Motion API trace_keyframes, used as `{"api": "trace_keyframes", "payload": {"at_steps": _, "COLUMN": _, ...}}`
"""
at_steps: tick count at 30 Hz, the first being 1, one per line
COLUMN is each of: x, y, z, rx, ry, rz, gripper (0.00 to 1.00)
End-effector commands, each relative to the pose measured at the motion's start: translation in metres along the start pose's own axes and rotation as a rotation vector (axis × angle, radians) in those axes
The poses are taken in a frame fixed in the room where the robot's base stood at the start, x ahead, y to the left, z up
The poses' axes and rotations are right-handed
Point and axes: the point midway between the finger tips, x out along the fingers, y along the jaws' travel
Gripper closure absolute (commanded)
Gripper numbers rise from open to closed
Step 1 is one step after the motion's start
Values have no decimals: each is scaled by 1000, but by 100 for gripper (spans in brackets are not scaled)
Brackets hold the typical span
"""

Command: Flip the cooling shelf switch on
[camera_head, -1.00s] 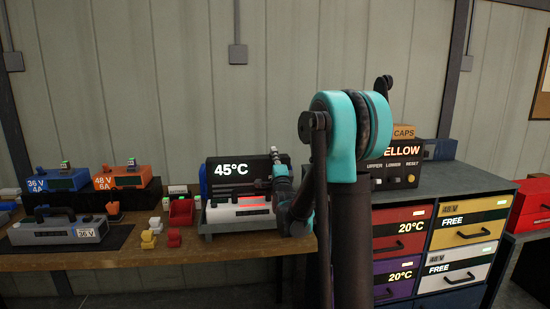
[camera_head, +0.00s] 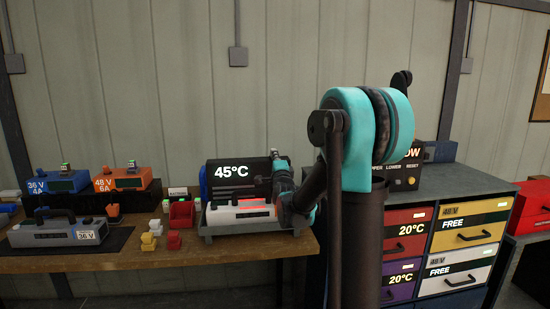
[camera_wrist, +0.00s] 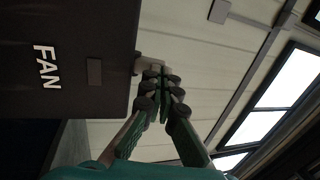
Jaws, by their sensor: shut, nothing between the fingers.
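The cooling shelf (camera_head: 226,192) is a dark unit on the bench with a lit "45°C" on its upright panel. In the wrist view its dark panel (camera_wrist: 75,90) carries the word FAN and a small dark rectangle. A pale grey piece (camera_wrist: 149,63), perhaps the switch, juts from the panel's edge. My gripper (camera_wrist: 165,76) is shut and empty, its fingertips right by this piece; whether they touch it I cannot tell. In the head view my arm's end is at the panel's right side and hides part of it.
A pale battery pack (camera_head: 240,213) with a red glow lies on the shelf's tray. A drawer cabinet (camera_head: 455,180) stands right, partly behind my arm.

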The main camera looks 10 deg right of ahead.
Motion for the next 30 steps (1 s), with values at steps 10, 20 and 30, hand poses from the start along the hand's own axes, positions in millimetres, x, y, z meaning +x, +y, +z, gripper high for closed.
{"api": "trace_keyframes", "payload": {"at_steps": 10, "x": 8, "y": -8, "z": 0, "rx": -1, "ry": 0, "rz": -1, "gripper": 100}}
{"api": "trace_keyframes", "payload": {"at_steps": 20, "x": 21, "y": -15, "z": 0, "rx": 0, "ry": 0, "rz": -1, "gripper": 100}}
{"api": "trace_keyframes", "payload": {"at_steps": 30, "x": 25, "y": -17, "z": 0, "rx": 0, "ry": 0, "rz": -1, "gripper": 100}}
